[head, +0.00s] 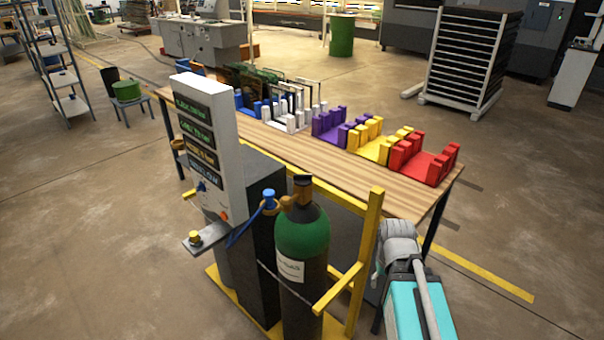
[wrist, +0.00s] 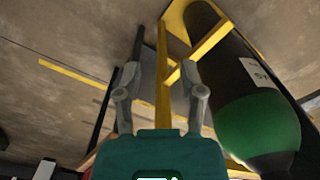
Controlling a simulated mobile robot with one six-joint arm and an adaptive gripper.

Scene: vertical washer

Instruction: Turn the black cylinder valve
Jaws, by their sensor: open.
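The gas cylinder (head: 301,238) stands upright in a yellow frame, dark with a green shoulder and a white label. Its black valve (head: 303,181) sits on top of a brass-coloured neck. In the wrist view the cylinder (wrist: 250,110) appears upside down at the right; its valve is not clearly visible there. My gripper (head: 396,246) is right of the cylinder and lower than the valve, outside the yellow frame. In the wrist view my gripper (wrist: 159,75) has its two fingers wide apart, with nothing held. A yellow post shows between them, and I cannot tell its distance.
The yellow frame post (head: 366,255) stands between my gripper and the cylinder. A white control panel (head: 215,140) and a blue knob (head: 268,198) with a blue hose are left of the valve. A wooden table (head: 335,168) with coloured racks stands behind. Open floor lies at the right.

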